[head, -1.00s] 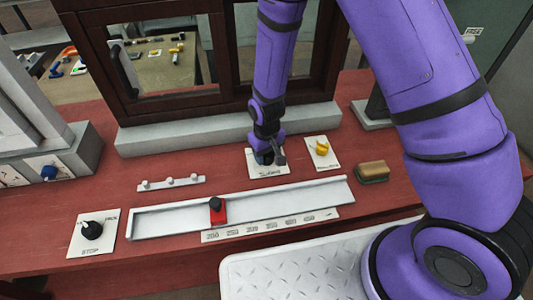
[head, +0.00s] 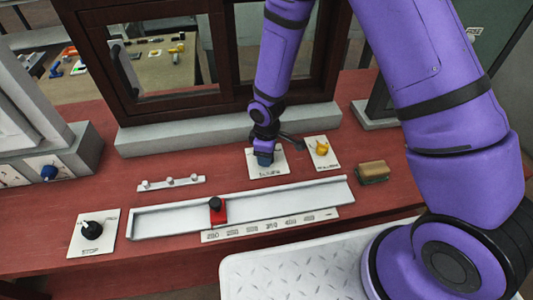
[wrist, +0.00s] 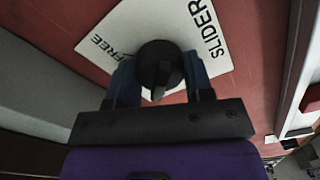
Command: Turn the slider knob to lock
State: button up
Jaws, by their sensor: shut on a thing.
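The slider knob (wrist: 160,65) is black and round, on a white plate (wrist: 112,28) marked SLIDER and FREE in the wrist view. A pointed ridge on the knob faces my gripper's body. My gripper (wrist: 160,78) has its two blue fingers on either side of the knob and is shut on it. The LOCK mark is not visible in the wrist view. In the head view my gripper (head: 264,158) is low over the same plate (head: 281,168) and hides the knob.
A yellow knob on a plate (head: 322,150) stands close to the right, with a brown block (head: 372,171) beyond. In front is a white rail (head: 285,201) with a red slider (head: 217,213). A black STOP knob (head: 91,230) is at left. A framed window (head: 160,60) stands behind.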

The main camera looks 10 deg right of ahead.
jog(key=shift+n, duration=0.3)
jog(key=o, duration=0.9)
jog(key=shift+r, duration=0.1)
notch_tip(320, 180, up, 11)
jog(key=shift+f, duration=0.15)
dwell(0.5)
